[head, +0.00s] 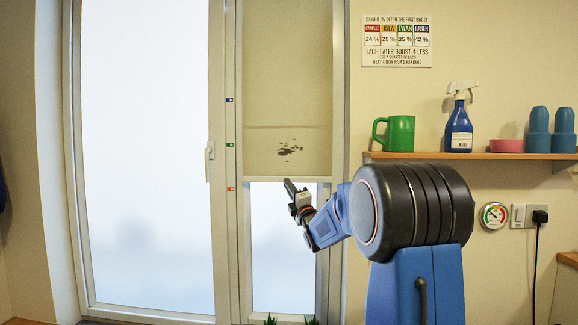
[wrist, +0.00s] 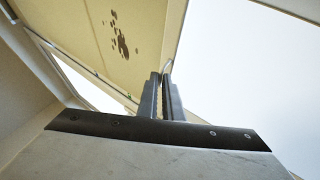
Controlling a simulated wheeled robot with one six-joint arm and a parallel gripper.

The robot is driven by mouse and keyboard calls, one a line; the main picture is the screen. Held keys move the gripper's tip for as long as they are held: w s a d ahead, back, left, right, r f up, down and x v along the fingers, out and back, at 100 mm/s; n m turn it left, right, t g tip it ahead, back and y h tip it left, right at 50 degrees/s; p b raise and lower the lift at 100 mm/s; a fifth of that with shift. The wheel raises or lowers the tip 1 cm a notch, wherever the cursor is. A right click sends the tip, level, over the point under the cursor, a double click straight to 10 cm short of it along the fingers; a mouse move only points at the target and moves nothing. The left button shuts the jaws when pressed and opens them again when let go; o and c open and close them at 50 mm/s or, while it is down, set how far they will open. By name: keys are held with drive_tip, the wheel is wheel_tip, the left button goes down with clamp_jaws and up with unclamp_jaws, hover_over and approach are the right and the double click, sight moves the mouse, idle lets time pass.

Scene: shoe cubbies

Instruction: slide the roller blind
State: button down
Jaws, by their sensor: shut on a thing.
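The roller blind (head: 287,80) is beige and hangs over the upper part of the narrow right window pane. Dark stains mark its lower part, and they also show on the blind in the wrist view (wrist: 105,22). Its pale bottom bar (head: 262,179) lies between the green and orange marks on the frame, nearer the orange one. My gripper (head: 289,186) is at the bottom bar, near its middle. In the wrist view its two dark fingers (wrist: 162,92) are close together at the blind's lower edge, with a thin loop at their tips. The exact grip point is hidden.
Blue (head: 230,100), green (head: 230,145) and orange (head: 231,189) marks run down the frame left of the blind. A glazed door (head: 150,160) stands further left. A shelf (head: 475,156) with a green mug (head: 400,133) and spray bottle (head: 459,125) is at right. Plant tips show below.

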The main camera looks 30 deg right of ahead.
drive_tip(key=shift+f, duration=2.3)
drive_tip(key=c, duration=1.9)
unclamp_jaws()
drive_tip(key=v, duration=1.7)
drive_tip(key=shift+s+f, duration=0.1)
drive_tip(key=shift+s, duration=0.05)
